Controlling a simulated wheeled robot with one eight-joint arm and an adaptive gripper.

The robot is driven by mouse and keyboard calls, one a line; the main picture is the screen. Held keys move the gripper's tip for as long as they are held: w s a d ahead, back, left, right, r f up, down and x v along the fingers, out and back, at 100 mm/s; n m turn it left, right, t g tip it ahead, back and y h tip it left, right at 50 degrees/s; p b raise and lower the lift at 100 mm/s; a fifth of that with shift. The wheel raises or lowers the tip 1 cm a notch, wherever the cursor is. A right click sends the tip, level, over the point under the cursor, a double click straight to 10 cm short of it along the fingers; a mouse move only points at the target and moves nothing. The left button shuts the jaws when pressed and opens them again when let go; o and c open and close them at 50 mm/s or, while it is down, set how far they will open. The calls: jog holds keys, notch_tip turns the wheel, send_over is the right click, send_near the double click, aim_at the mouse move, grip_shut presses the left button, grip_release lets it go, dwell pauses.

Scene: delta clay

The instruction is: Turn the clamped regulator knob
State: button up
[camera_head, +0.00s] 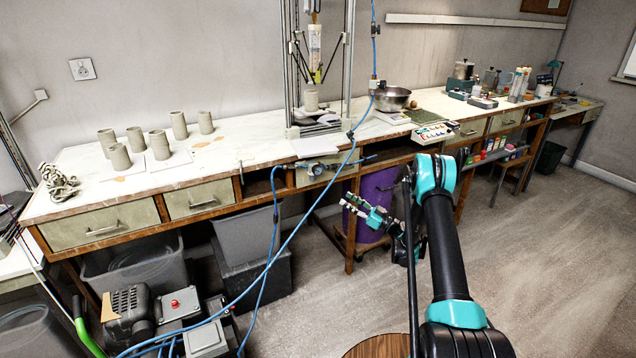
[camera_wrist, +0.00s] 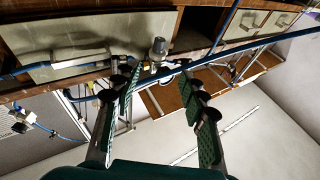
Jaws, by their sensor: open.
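The regulator (camera_head: 316,169) is a small grey fitting at the front edge of the workbench, with blue hose beside it. In the wrist view its rounded grey knob (camera_wrist: 158,46) shows beyond the fingertips, roughly centred between them. My gripper (camera_head: 350,203) is below and right of the regulator in the head view, in front of the purple barrel. In the wrist view its two green-padded fingers (camera_wrist: 160,76) are spread wide with nothing between the pads. The knob appears apart from both fingers. How the regulator is clamped is too small to tell.
A blue hose (camera_head: 291,237) hangs from the bench front to the floor, and another crosses near the knob in the wrist view. The purple barrel (camera_head: 375,192) stands under the bench (camera_head: 228,158). Clay cylinders (camera_head: 160,145) stand on top.

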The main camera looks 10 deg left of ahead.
aim_at(312, 177)
jog(key=shift+y, duration=0.4)
jog(key=x, duration=1.6)
jog(key=shift+w+a+f, duration=0.15)
jog(key=shift+w+f, duration=0.05)
jog(key=shift+f, duration=0.15)
grip_shut()
